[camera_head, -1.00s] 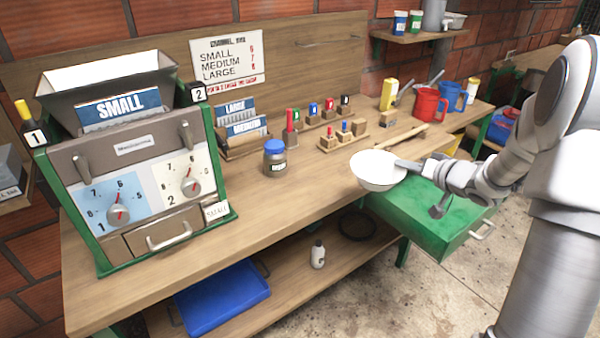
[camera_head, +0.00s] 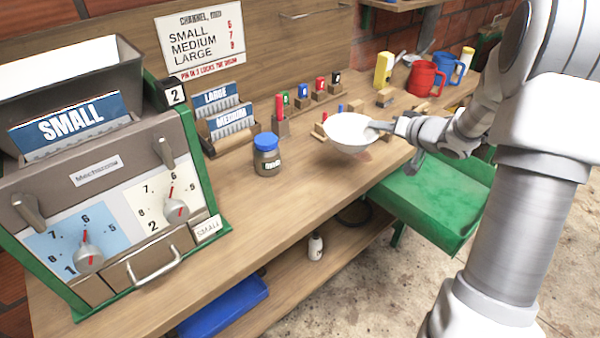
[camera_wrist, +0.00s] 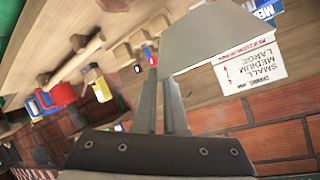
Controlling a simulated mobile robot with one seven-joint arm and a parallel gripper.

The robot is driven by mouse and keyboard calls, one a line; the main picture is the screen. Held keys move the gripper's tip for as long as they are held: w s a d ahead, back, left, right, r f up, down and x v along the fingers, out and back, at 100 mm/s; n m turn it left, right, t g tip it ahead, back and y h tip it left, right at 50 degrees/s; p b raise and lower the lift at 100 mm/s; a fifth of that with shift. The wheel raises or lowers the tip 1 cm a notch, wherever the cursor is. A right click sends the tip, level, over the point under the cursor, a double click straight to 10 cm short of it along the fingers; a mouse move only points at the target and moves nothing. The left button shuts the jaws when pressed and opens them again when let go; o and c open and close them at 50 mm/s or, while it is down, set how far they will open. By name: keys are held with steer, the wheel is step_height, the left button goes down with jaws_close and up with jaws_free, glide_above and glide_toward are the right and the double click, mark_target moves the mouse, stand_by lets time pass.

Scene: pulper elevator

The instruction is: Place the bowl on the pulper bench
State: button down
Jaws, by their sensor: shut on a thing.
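The white bowl (camera_head: 350,131) is held by its right rim in my gripper (camera_head: 380,128) in the head view. The bowl looks raised above the front edge of the wooden pulper bench (camera_head: 235,218), with a faint shadow below it. It looks roughly level, with its opening up. In the wrist view, my gripper's two fingers (camera_wrist: 162,95) reach up to the pale underside or side of the bowl (camera_wrist: 215,42). The exact gap between bowl and bench cannot be told.
The green pulper machine (camera_head: 110,195) stands at left. A blue-lidded jar (camera_head: 267,155) stands on the bench left of the bowl. Small pegs in wooden blocks (camera_head: 320,92) are behind it. Clear bench lies between jar and bowl.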

steer(key=shift+w+a+f, duration=0.1)
steer(key=shift+a+f, duration=0.1)
steer(key=shift+a, duration=0.1)
steer(key=a+f+b, duration=0.1)
steer(key=a+f, duration=0.1)
steer(key=a, duration=0.1)
steer(key=a+f+b, duration=0.2)
steer(key=a, duration=0.2)
steer(key=s+a+f+b, duration=0.1)
steer(key=a+f+b, duration=0.1)
steer(key=a, duration=0.2)
steer(key=shift+f, duration=0.3)
steer(key=shift+f+b, duration=0.65)
steer(key=shift+f, duration=1.3)
steer(key=shift+f, duration=0.15)
steer(key=c, duration=1)
jaws_free()
